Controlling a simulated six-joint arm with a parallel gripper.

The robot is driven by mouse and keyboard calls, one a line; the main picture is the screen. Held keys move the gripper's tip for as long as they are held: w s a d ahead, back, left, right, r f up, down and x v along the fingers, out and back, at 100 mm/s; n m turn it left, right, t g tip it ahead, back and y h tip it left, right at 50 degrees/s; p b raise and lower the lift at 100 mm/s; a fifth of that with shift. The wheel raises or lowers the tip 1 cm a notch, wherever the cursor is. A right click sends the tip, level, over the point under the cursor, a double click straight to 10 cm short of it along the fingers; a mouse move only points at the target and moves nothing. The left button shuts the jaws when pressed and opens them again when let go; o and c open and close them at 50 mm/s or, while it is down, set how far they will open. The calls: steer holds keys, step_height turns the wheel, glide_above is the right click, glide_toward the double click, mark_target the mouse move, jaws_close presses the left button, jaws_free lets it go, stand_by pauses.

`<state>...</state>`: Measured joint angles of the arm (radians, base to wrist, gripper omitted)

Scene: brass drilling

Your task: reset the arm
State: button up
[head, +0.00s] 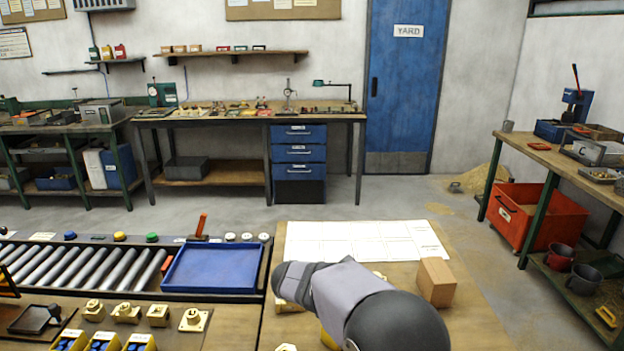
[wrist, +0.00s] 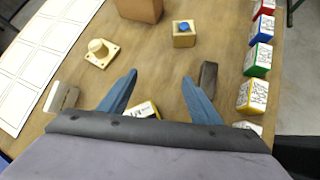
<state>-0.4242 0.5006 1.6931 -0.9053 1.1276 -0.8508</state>
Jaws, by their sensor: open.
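My gripper (wrist: 159,92) shows in the wrist view with its two blue fingers spread apart and nothing between them. It is above the wooden table (wrist: 153,59). In the head view my arm covers the front middle of this table, and my gripper's fingers cannot be made out there. Below the fingers in the wrist view, a small yellow-and-white labelled block (wrist: 145,109) is partly hidden by my gripper. Ahead of the fingers are a brass block with a blue top (wrist: 184,38) and a brass flanged part (wrist: 102,53).
A cardboard-brown box (head: 436,281) stands right of my arm, near a white gridded sheet (head: 350,240). Several coloured labelled blocks line the table's right side in the wrist view, including a green one (wrist: 257,59).

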steer(key=s+a+m+g+y, duration=0.1)
steer(key=s+m, duration=0.2)
steer(key=s+m+y, duration=0.2)
steer(key=s+m, duration=0.1)
steer(key=s+a+m+g+y, duration=0.1)
steer(key=s+m+y, duration=0.1)
steer(key=m, duration=0.2)
steer(key=shift+s+a+f+g, duration=0.2)
steer(key=shift+s+a+g, duration=0.1)
steer(key=shift+s+a, duration=0.1)
steer(key=s+m+y, duration=0.1)
steer(key=s+a+m+y, duration=0.1)
steer(key=m, duration=0.1)
steer(key=s+a+m+p, duration=0.1)
steer(key=m, duration=0.1)
steer(key=shift+s+r+y, duration=0.25)
steer(key=shift+r+y, duration=0.15)
steer(key=s+a+m+y+p, duration=0.1)
steer(key=s+a+m+y, duration=0.15)
steer(key=s+m, duration=0.45)
steer(key=s+d+f+n+g+h+p, duration=0.1)
steer(key=s+d+f, duration=0.3)
steer(key=d, duration=0.5)
steer(key=s+h+p, duration=0.1)
steer(key=s, duration=0.1)
steer(key=shift+s+d+n, duration=0.25)
steer(key=shift+s+n, duration=0.1)
steer(key=shift+n, duration=0.05)
